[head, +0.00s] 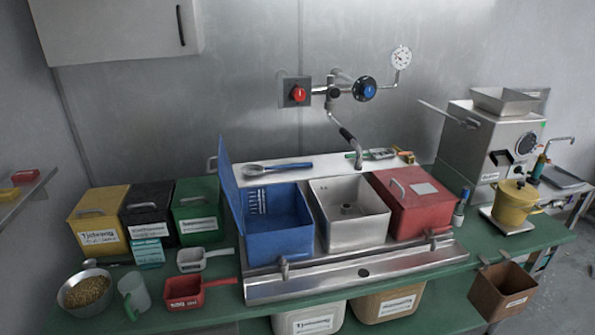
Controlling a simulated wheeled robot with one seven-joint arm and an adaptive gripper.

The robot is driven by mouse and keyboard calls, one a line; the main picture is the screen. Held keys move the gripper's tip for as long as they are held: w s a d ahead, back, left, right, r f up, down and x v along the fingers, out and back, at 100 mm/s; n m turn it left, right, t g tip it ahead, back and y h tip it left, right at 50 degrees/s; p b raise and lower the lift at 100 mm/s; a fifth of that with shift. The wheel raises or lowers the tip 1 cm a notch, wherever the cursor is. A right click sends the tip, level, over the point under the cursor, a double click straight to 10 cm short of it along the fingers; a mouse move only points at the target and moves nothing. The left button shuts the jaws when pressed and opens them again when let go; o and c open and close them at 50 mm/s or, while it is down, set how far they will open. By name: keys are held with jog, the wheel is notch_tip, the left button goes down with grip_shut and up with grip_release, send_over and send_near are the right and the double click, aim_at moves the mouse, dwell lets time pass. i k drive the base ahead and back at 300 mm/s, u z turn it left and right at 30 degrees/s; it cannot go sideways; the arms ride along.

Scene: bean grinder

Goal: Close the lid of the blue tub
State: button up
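The blue tub (281,242) sits in the metal sink frame, left of a bare steel basin. Its blue lid (231,188) stands open, raised nearly upright along the tub's left side. The tub's inside shows, with white markings on an inner wall, and it looks empty. A metal handle shows at the lid's upper left edge. My gripper is not in view.
A steel basin (349,231) and a closed red tub (411,207) stand to the right. A green tub (197,207) stands close left of the raised lid. A red scoop (184,292) lies in front. A tap (346,134) hangs over the basin.

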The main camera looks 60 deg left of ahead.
aim_at(227, 177)
jog(key=z, duration=0.15)
jog(key=k, duration=0.8)
jog(key=u, duration=0.5)
jog(key=i, duration=0.65)
jog(key=u, duration=1.75)
